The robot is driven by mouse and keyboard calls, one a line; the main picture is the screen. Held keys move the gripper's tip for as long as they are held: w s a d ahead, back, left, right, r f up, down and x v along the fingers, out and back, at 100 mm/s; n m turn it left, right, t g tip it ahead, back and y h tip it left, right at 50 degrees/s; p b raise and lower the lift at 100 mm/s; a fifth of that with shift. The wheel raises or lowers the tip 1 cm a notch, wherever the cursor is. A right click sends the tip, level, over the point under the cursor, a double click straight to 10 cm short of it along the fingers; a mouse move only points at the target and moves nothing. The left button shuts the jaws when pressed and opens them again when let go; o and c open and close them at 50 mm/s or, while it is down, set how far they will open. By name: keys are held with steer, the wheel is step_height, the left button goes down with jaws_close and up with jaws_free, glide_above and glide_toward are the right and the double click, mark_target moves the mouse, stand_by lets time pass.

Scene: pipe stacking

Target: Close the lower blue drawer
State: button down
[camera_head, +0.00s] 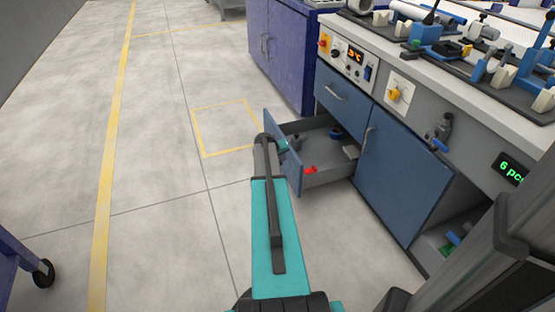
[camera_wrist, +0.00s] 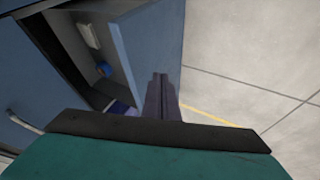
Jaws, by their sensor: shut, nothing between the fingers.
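The lower blue drawer (camera_head: 330,175) is pulled out from the workbench, and its grey inside shows. Its blue front panel (camera_head: 272,128) stands away from the cabinet. In the wrist view the panel (camera_wrist: 150,42) rises just beyond my fingers. My gripper (camera_wrist: 159,78) is shut and empty, its two dark fingertips together in front of the panel. I cannot tell whether they touch it. In the head view my arm reaches to the drawer front, and the fingertips are largely hidden there.
A red item (camera_head: 310,170) and a blue round item (camera_head: 335,134) lie in the drawer. A shut upper drawer (camera_head: 330,93) with a handle is above it, and a blue cabinet door (camera_head: 395,185) is to the right. Open concrete floor (camera_head: 170,210) lies to the left.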

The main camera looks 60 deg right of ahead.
steer(key=shift+s+d+r, duration=0.1)
steer(key=shift+s+d, duration=0.8)
steer(key=shift+d, duration=0.25)
